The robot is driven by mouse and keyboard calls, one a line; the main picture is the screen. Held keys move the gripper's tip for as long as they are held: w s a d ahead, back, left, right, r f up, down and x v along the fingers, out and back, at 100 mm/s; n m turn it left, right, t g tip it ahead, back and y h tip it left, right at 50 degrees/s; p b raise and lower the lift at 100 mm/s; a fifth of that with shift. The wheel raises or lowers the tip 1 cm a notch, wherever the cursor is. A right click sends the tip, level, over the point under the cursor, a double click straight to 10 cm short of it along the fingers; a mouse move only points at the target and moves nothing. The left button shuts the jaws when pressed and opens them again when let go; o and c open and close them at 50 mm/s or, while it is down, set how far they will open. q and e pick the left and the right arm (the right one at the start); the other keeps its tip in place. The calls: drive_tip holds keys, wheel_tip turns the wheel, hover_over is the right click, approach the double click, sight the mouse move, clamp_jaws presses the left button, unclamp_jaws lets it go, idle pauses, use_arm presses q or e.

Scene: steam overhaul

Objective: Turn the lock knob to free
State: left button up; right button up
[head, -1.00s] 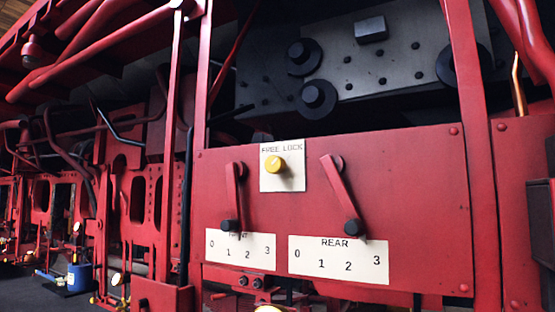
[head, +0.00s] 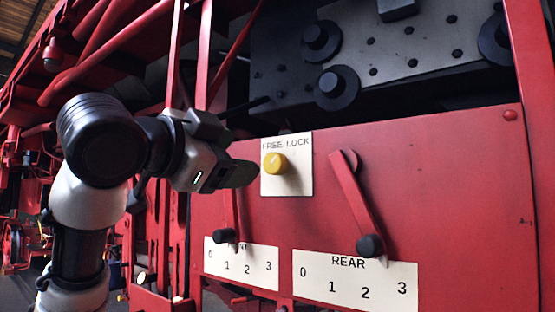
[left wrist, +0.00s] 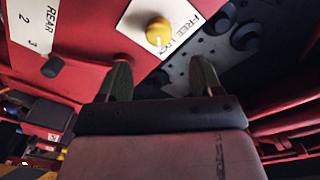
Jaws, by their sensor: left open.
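The yellow lock knob (head: 275,163) sits on a white plate (head: 300,182) marked FREE and LOCK, on the red panel. A pale mark on the knob points up and slightly right; I cannot tell its exact setting. My left gripper (head: 246,174) is just left of the knob and apart from it. In the left wrist view the yellow knob (left wrist: 158,32) is beyond the open fingers (left wrist: 160,80), with nothing between them. My right gripper does not show.
The front lever's black knob (head: 225,236) hangs below my left gripper, its upper part hidden. The rear lever (head: 356,200) stands right of the plate, above the REAR scale plate (head: 355,283). Dark round bosses (head: 337,88) are above the panel. The panel's right side is clear.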

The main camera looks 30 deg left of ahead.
sight(271, 163)
use_arm(q)
drive_tip(key=w+p, duration=0.1)
drive_tip(key=w, duration=0.2)
drive_tip(key=w+d+p, duration=0.1)
drive_tip(key=w, duration=0.2)
drive_tip(key=w+p, duration=0.2)
drive_tip(key=w, duration=0.1)
drive_tip(key=shift+w+d, duration=0.25)
drive_tip(key=shift+d, duration=0.15)
drive_tip(key=shift+f, duration=0.1)
drive_tip(key=shift+c, duration=0.3)
drive_tip(key=c, duration=0.9)
drive_tip(key=shift+o, duration=0.2)
